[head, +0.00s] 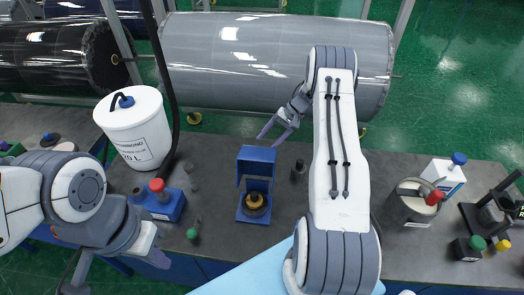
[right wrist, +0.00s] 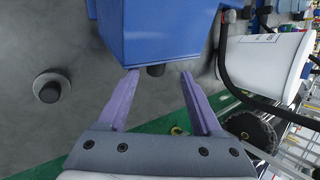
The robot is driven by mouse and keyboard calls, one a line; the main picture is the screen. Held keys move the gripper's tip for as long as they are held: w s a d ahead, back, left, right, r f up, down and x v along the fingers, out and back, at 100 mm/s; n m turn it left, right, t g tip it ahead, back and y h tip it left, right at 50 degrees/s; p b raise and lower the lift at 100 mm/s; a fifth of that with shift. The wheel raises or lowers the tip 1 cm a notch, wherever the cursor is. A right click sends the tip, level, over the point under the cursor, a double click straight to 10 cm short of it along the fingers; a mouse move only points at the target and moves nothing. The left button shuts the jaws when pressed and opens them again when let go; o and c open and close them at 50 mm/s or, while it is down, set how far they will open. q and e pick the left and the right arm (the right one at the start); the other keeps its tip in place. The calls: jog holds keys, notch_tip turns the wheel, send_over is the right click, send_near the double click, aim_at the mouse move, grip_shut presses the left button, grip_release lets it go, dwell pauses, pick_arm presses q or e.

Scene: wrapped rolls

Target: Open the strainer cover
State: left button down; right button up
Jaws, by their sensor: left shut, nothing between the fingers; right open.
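A blue fixture with an upright, hooded panel (head: 257,154) stands mid-table. A dark ring with a yellow part (head: 254,203) sits on its base. I take this panel for the strainer cover; it stands raised above the base. My right gripper (head: 277,124) is open and empty behind and above it, near the table's far edge. Contact is unclear. My left gripper (head: 112,277) is shut at the lower left, away from the fixture, its fingertips hard to make out.
A white bucket (head: 138,135) and a blue block with a red knob (head: 163,206) stand left of the fixture. A black knob (head: 299,170) stands to its right. A metal can (head: 408,208) and a white container (head: 447,178) are further right. A large wrapped roll (head: 240,60) lies behind.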

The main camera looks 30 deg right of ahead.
jog(key=shift+b+v, duration=0.5)
jog(key=shift+v, duration=1.55)
